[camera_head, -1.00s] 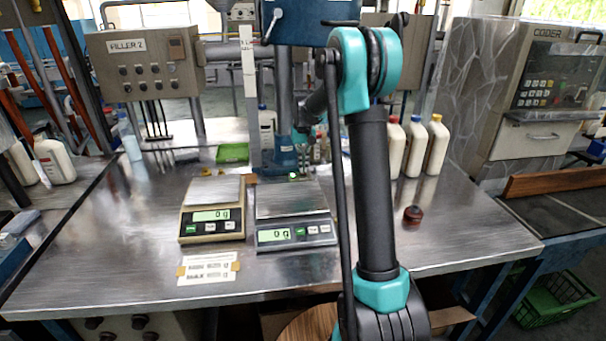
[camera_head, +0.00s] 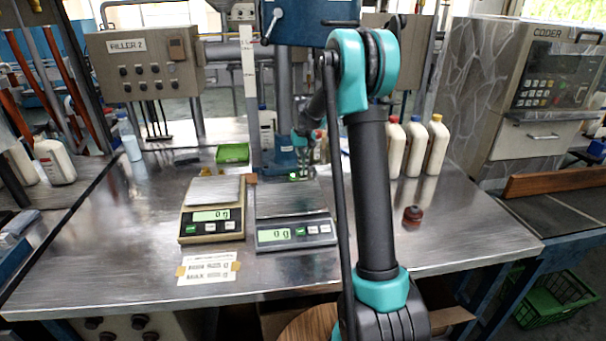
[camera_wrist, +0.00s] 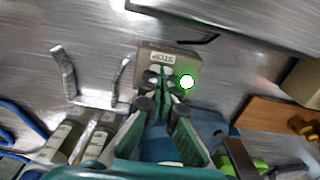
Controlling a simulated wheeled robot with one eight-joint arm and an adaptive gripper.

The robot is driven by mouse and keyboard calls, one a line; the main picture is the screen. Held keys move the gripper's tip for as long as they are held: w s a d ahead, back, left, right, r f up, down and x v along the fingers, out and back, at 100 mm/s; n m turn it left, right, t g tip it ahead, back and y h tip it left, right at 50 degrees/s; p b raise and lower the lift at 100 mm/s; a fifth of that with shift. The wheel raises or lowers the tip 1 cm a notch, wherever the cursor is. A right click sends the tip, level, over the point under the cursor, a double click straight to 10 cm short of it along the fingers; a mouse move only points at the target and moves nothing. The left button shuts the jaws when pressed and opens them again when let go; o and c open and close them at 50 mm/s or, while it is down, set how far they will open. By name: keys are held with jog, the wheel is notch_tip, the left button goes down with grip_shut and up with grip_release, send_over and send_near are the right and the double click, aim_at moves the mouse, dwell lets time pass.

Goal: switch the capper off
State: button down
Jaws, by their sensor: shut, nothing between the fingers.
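The capper (camera_head: 284,120) is a blue column machine at the back middle of the bench. At its foot is a small grey-beige switch box (camera_wrist: 188,62), marked STOP in upside-down letters in the wrist view. A lamp (camera_wrist: 187,82) on the box glows white-green, and a green glow (camera_head: 293,176) also shows in the head view. My gripper (camera_wrist: 160,75) is shut and empty. Its fingertips are over the box, beside the lamp and just below the STOP label. They hide part of the box's face, and I cannot tell whether they touch it. In the head view my gripper (camera_head: 306,172) is low before the capper's base.
Two scales (camera_head: 212,190) (camera_head: 290,200) stand in front, both reading 0 g. White bottles (camera_head: 414,150) stand to the right, with a dark red cap (camera_head: 412,215) in front. A green tray (camera_head: 232,153) lies left of the capper. The front bench is mostly clear.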

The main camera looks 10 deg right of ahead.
jog(key=shift+r, duration=3.45)
